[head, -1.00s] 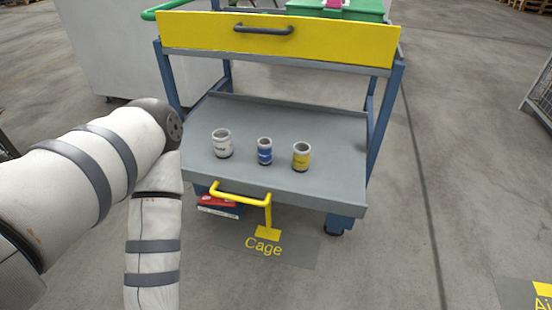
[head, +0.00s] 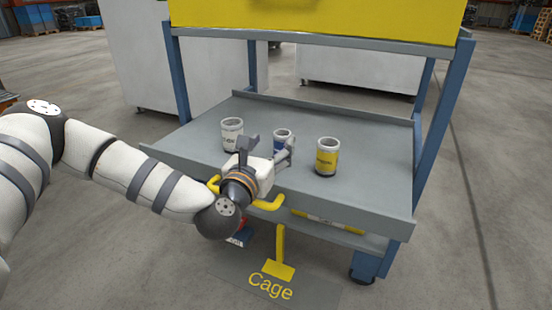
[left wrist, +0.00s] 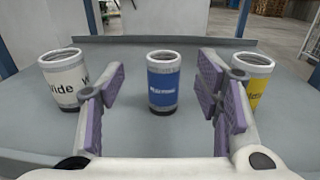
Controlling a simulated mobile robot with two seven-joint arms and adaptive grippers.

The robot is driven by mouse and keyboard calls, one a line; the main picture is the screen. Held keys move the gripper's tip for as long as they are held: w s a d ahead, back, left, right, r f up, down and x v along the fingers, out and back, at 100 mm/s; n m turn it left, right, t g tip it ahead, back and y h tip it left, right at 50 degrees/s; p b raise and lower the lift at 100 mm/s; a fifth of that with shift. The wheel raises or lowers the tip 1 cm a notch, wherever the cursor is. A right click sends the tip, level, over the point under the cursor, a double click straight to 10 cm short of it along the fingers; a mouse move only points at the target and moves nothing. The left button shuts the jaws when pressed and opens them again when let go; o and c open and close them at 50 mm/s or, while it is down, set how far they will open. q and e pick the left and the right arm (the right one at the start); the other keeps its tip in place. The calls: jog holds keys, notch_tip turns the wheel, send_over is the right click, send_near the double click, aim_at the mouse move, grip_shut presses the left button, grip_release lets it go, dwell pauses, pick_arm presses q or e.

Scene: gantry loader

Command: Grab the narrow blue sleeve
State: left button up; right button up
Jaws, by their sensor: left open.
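The narrow blue sleeve (head: 283,139) stands upright on the grey shelf, a grey-white cylinder with a blue label band; my left gripper partly hides it in the head view. In the left wrist view the blue sleeve (left wrist: 163,82) stands ahead, between the lines of the two fingers. My left gripper (head: 268,149) is open and empty, just in front of the sleeve; its fingers (left wrist: 163,100) also show in the left wrist view, apart from the sleeve's sides. My right gripper is not in view.
A white-labelled sleeve (head: 232,134) stands left of the blue one, and a yellow-labelled sleeve (head: 327,157) stands right. The grey shelf (head: 370,180) has blue posts (head: 440,125) at its corners. A yellow handle (head: 270,202) juts from its front. The shelf behind the sleeves is clear.

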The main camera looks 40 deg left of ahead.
aim_at(281, 136)
pick_arm(q)
jog(key=x, duration=0.2)
jog(key=shift+w, duration=0.35)
grip_shut()
grip_release()
jog(key=shift+s, duration=0.1)
